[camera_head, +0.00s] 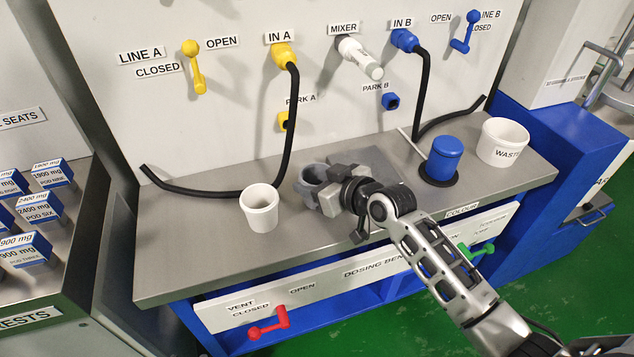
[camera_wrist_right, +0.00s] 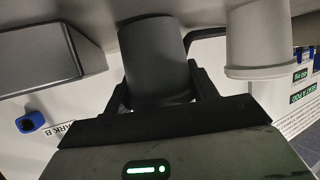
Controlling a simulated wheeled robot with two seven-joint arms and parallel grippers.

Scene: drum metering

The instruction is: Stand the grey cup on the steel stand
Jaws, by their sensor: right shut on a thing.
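The grey cup (camera_head: 311,176) is upright in the camera_head view, over the middle of the bench, left of the steel stand. My right gripper (camera_head: 330,188) is shut on the cup from its right side and partly hides it. The cup also shows between the fingers in the right wrist view (camera_wrist_right: 153,58). I cannot tell whether its base touches the bench. The steel stand (camera_head: 385,162) is a low grey block with a flat, empty top, behind and right of the cup; the grey block at the left of the wrist view (camera_wrist_right: 40,55) looks like it. My left gripper is not in view.
A white cup (camera_head: 260,211) stands left of the grey cup. A blue canister (camera_head: 443,158) and a white WASTE tub (camera_head: 502,143) stand to the right. Black hoses (camera_head: 290,130) hang from the panel. The bench's left front (camera_head: 190,255) is clear.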

